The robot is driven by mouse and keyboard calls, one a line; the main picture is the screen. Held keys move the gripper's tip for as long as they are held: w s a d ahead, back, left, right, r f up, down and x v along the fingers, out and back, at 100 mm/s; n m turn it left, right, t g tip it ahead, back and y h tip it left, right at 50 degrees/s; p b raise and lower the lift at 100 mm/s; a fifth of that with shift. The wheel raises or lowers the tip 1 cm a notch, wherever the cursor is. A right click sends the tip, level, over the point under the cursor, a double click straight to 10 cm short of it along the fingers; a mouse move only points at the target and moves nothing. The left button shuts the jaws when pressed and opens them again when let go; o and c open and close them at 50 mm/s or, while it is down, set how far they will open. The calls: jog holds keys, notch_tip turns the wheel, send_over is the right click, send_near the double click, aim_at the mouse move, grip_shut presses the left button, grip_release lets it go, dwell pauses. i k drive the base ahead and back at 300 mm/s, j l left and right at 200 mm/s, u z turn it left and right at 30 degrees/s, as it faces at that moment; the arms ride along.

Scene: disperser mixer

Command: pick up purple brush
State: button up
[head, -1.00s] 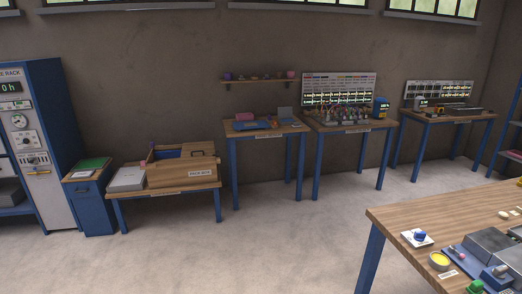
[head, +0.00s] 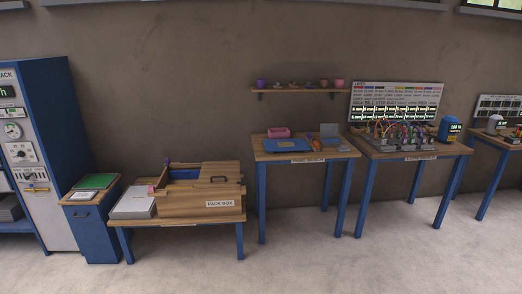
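I cannot make out a purple brush for certain. A small upright purple item (head: 168,162) shows at the back left of the wooden pack box (head: 220,199), too small to identify. A purple cup-like item (head: 261,84) stands at the left end of the wall shelf (head: 298,90). My gripper is not in view.
The pack box stands on a low blue-legged table (head: 174,222), beside a blue cabinet (head: 90,226). To the right are a table with a blue mat (head: 286,145) and pink tray (head: 279,132), then a table of wired equipment (head: 402,133). The floor in front (head: 330,265) is clear.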

aim_at(309, 138)
jog(key=i+z, duration=0.3)
jog(key=i, duration=0.6)
jog(key=i+j+z, duration=0.25)
jog(key=i, duration=0.65)
jog(key=i+l+u, duration=0.1)
jog(key=i, duration=0.35)
jog(key=i+l+u, duration=0.15)
jog(key=i, duration=0.25)
jog(key=i+l+u, duration=0.1)
jog(key=i+l, duration=0.15)
jog(key=i, duration=0.2)
jog(key=i+l+u, duration=0.1)
jog(key=i, duration=0.3)
jog(key=i+l+u, duration=0.75)
jog(key=i+l, duration=0.05)
jog(key=l, duration=0.05)
